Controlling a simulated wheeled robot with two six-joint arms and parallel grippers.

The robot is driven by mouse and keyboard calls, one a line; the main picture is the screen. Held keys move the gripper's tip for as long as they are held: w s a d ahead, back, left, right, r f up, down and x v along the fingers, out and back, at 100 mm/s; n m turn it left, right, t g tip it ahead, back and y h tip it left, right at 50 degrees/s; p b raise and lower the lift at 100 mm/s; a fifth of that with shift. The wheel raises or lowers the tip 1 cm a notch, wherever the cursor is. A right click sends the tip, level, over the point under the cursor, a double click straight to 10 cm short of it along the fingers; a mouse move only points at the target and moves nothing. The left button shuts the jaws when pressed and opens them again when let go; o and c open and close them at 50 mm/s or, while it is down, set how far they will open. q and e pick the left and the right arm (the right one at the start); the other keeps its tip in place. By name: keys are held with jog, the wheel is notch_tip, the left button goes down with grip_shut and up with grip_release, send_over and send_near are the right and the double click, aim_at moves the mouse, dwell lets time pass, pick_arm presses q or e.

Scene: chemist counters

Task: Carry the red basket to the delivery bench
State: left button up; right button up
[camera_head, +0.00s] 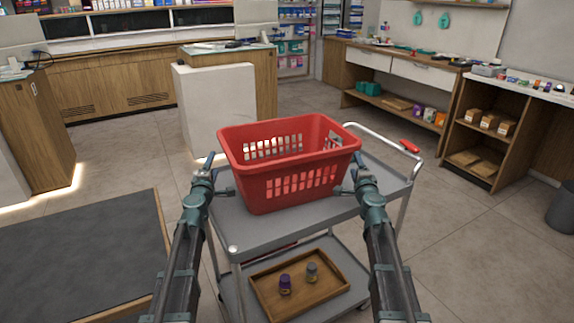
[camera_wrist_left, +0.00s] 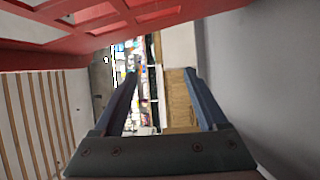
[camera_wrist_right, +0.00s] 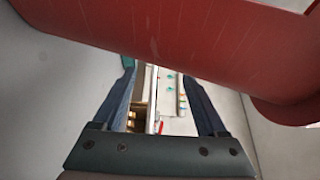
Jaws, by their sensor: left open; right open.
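The red basket (camera_head: 290,188) stands upright on the top shelf of a grey trolley (camera_head: 290,222) in the head view. It looks empty, though its floor is mostly hidden. My left gripper (camera_head: 214,166) is open at the basket's left side, and my right gripper (camera_head: 349,172) is open near its right front side. Neither grips it. In the left wrist view the basket's slotted wall (camera_wrist_left: 100,18) lies across the top, beside the open fingers (camera_wrist_left: 160,78). In the right wrist view its red wall (camera_wrist_right: 190,35) crosses above the open fingers (camera_wrist_right: 158,70). The delivery bench cannot be identified for certain.
A wooden tray (camera_head: 258,290) with two small bottles is on the trolley's lower shelf. A white-fronted counter (camera_head: 218,110) stands behind. A long wooden bench (camera_head: 400,75) and a shelf unit (camera_head: 490,135) are at right. A dark-topped table (camera_head: 80,250) is near left.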

pick_arm(q)
jog(key=shift+d, duration=0.75)
pick_arm(e)
jog(key=shift+a, duration=0.7)
jog(key=shift+a, duration=0.1)
